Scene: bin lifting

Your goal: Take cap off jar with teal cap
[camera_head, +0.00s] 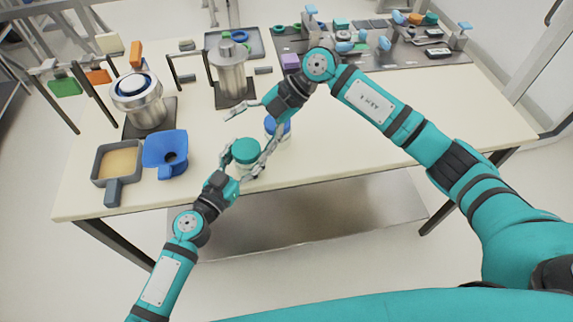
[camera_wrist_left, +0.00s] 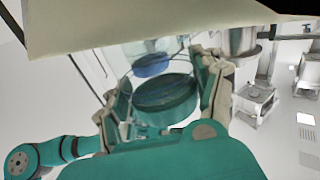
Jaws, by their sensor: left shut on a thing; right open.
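The cap is on the jar. My right gripper (camera_head: 246,138) is open, its fingers spread around and above the teal cap. I cannot tell if they touch it. The jar body is mostly hidden by the fingers.
A jar with a blue cap (camera_head: 278,126) stands just behind, partly hidden by my right gripper. Metal vessels (camera_head: 143,105) stand behind.

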